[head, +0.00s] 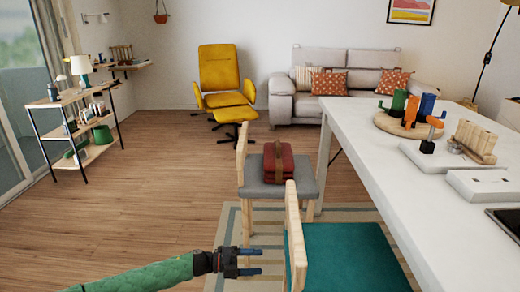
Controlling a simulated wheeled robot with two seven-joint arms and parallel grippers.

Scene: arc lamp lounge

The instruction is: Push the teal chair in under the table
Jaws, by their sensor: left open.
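The teal chair (355,258) is at the bottom of the head view, with a light wooden backrest (295,235) on its left side and a teal seat. The white table (375,148) stands to its right. The right part of the seat reaches the table's near edge in the picture; how far it is under the top I cannot tell. My left gripper (250,261) is open and empty, just left of the backrest, fingers pointing right towards it. A small gap seems to show between the fingertips and the wood. My right gripper is not in view.
A striped rug (228,235) lies beneath. Open wooden floor (150,190) is on the left; a shelf (85,120) stands by the window.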

